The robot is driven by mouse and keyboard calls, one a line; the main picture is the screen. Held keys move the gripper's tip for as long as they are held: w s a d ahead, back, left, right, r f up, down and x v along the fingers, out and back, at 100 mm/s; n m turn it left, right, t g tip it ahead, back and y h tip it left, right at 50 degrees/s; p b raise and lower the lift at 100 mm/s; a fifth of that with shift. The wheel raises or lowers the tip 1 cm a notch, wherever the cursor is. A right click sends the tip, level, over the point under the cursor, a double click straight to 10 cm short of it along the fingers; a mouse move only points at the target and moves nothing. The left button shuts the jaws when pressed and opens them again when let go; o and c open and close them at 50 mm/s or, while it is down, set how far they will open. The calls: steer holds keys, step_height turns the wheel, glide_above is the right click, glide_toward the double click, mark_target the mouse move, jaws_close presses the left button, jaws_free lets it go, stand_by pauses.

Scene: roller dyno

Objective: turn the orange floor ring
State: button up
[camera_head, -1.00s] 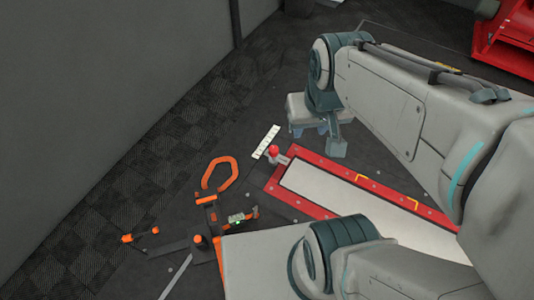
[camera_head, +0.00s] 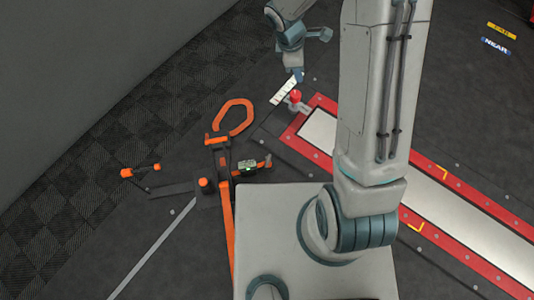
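The orange floor ring (camera_head: 249,108) is a rounded, angular loop lying at the top end of an orange strap-and-bracket assembly on the dark floor, left of the picture's middle. My gripper (camera_head: 297,75) is at the top of the head view, up and to the right of the ring and clearly apart from it.
A red-framed roller bed (camera_head: 455,210) with a red knob (camera_head: 295,96) at its corner lies right of the ring. A white marked strip (camera_head: 283,91) lies under my gripper. An orange-ended tool (camera_head: 140,171) and a small green-lit device (camera_head: 248,167) are nearby. A grey wall stands left.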

steer(key=w+a+f+n+b, duration=0.1)
steer(key=a+f+n+b, duration=0.25)
steer(key=f, duration=0.75)
steer(key=w+a+f+n+b, duration=0.2)
steer(key=f+n+b, duration=0.15)
steer(key=f, duration=0.75)
steer(key=n+g+y+b, duration=0.1)
steer(key=n+g+b, duration=0.1)
steer(key=n+b, duration=0.45)
glide_toward(268, 161)
steer(key=shift+n, duration=0.55)
steer(key=f, duration=0.2)
steer(key=f+b, duration=0.1)
steer(key=f, duration=0.1)
steer(key=w+d+f+b, duration=0.1)
steer(key=f, duration=0.1)
steer(key=shift+d+f, duration=0.1)
steer(key=shift+f, duration=0.2)
steer(key=shift+d+f, duration=0.1)
steer(key=shift+f, duration=0.45)
jaws_close()
